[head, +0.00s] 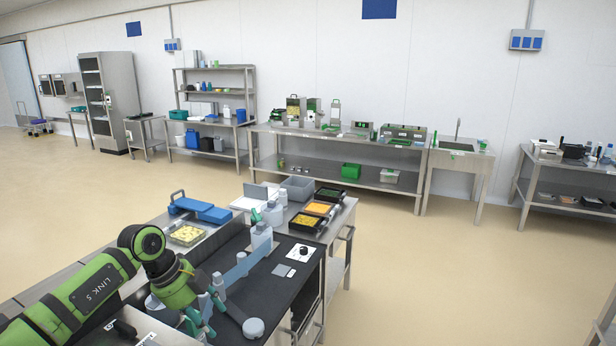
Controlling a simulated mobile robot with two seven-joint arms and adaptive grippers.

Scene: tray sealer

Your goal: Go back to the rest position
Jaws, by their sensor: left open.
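My left arm, green and dark, comes in from the lower left. Its left gripper (204,312), with teal fingers, is open above the near part of the black work surface, close to a grey-blue bar (238,271). The arm partly hides that area, and I see nothing held between the fingers. A clear tray with yellow food (187,235) sits beyond the arm, in front of a device with a blue lid and handle (203,210). My right gripper does not show.
Black trays with orange food (318,208) and green food (330,195) stand at the table's far right, beside a grey bin (297,188). White bottles (262,236) stand mid-table. A black knob (304,251) sits near the right edge. Open floor (440,260) lies to the right.

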